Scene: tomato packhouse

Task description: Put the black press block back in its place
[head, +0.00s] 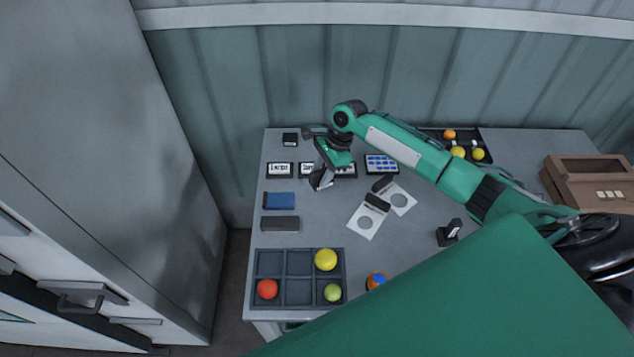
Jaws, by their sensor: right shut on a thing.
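My right gripper (322,181) hangs over the left-middle of the table, just in front of the row of label plates. It is shut on a small dark thing, which looks like the black press block (314,183). The fingers and wrist cover much of it, and I cannot tell whether it touches the table. A small black block (290,139) sits at the back left of the table. My left gripper is not in view.
Label plates (280,169), a blue block (279,201) and a dark grey block (280,223) lie left. White hole cards (367,221) and a black stand (449,232) are right.

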